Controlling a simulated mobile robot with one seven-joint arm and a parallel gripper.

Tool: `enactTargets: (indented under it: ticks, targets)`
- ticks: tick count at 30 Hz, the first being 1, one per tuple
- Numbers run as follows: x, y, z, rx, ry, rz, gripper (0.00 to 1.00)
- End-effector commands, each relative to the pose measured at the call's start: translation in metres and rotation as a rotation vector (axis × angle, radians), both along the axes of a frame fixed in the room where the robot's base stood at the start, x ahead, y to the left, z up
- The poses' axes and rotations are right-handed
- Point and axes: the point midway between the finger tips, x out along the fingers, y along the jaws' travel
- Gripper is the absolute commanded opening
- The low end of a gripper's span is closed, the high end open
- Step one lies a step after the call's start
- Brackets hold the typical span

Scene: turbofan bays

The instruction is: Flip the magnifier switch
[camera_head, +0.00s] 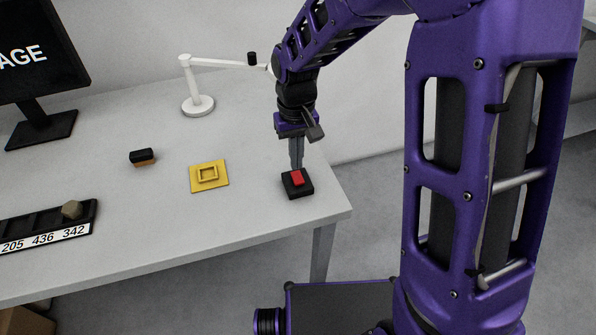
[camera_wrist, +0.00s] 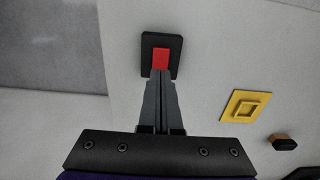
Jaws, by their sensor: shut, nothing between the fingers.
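The magnifier switch is a black square box with a red rocker (camera_head: 297,178) on top, near the right front corner of the table; it also shows in the wrist view (camera_wrist: 161,54). My gripper (camera_head: 296,168) points down at the switch with its fingers shut and nothing between them. In the wrist view the fingertips (camera_wrist: 160,72) overlap the lower edge of the red rocker. I cannot tell whether they touch it. The white magnifier arm (camera_head: 222,63) stands on a round base at the back of the table, its far end partly hidden behind my arm.
A yellow square plate with a raised frame (camera_head: 208,177) lies left of the switch. A black and brown block (camera_head: 142,157) is farther left. A black numbered tray (camera_head: 40,226) holds a tan piece. A monitor (camera_head: 38,60) stands back left. The table's right edge is close to the switch.

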Motion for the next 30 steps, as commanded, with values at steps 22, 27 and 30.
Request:
enactTargets:
  ticks: [22,27,30]
  targets:
    - [0.000,0.000,0.044,0.000,0.000,0.000,0.00]
    - [0.000,0.000,0.044,0.000,0.000,0.000,0.00]
    - [0.000,0.000,0.044,0.000,0.000,0.000,0.00]
